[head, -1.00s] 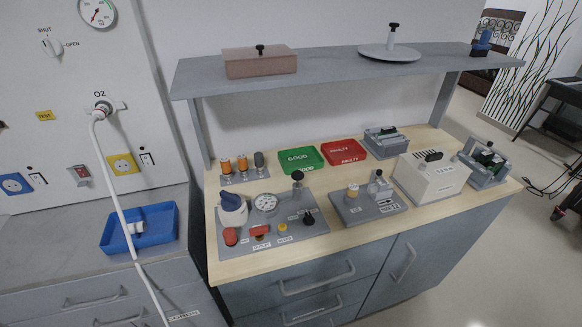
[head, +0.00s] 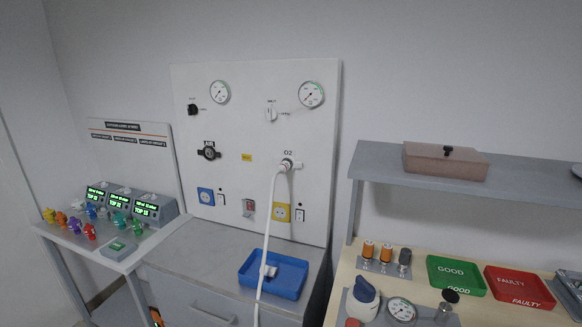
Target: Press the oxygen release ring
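The O2 outlet with its ring (head: 288,164) is on the right side of the white wall panel (head: 240,120), under the "O2" label. A white hose (head: 268,230) is plugged into it and hangs down past the blue tray. The ring is small here, and its fine detail cannot be made out. A second, dark outlet (head: 208,153) sits to the left on the same panel. Neither of my grippers is in the head view.
A blue tray (head: 298,261) with a white part stands on the grey counter below the panel. Green "GOOD" (head: 455,275) and red "FAULTY" (head: 518,287) trays lie on the wooden bench at right, under a grey shelf (head: 370,171). Monitors (head: 140,205) and coloured pieces stand at left.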

